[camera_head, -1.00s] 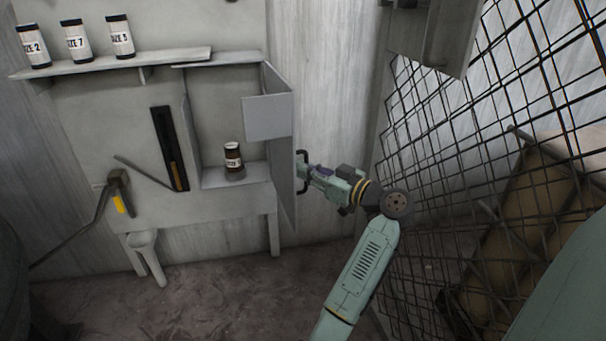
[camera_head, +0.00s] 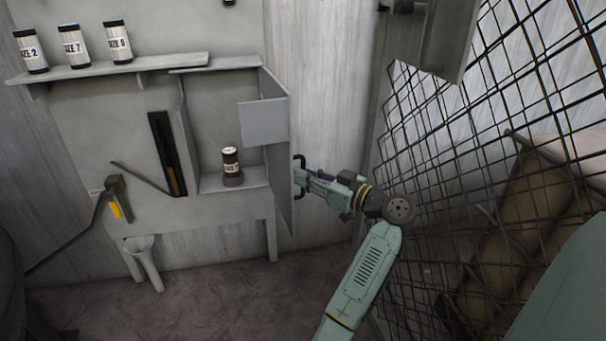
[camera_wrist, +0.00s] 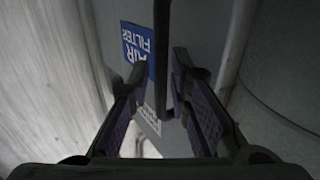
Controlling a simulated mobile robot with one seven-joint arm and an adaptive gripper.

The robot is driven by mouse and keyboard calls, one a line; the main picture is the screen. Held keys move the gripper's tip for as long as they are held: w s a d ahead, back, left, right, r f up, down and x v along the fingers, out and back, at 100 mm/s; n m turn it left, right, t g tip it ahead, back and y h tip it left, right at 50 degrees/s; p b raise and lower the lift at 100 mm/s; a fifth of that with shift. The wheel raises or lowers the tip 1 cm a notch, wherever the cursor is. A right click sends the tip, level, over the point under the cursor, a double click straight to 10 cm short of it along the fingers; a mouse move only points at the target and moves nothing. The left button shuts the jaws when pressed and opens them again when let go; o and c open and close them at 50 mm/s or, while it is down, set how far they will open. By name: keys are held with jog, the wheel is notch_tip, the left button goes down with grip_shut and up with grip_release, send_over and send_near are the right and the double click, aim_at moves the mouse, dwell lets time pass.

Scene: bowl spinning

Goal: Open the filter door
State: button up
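The filter door (camera_head: 281,180) is a grey panel, standing swung out from the right side of the wall cabinet. Its outer face shows a blue AIR FILTER label (camera_wrist: 137,44) in the wrist view. A dark bar handle (camera_head: 299,161) is on that face. My gripper (camera_head: 302,177) is at the handle, coming from the right. In the wrist view its two purple-padded fingers are spread, with the dark handle bar (camera_wrist: 163,50) between them and space visible on both sides. Whether a finger touches the handle is hard to tell.
The open cabinet (camera_head: 220,115) holds a dark labelled jar (camera_head: 231,162). Several labelled jars stand on the shelf (camera_head: 120,66) at upper left. A hammer-like tool (camera_head: 116,190) hangs at left. A wire mesh (camera_head: 440,150) is close on the arm's right. The floor below the cabinet is clear.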

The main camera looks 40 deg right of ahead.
jog(key=v, duration=1.1)
jog(key=shift+a+f, duration=0.1)
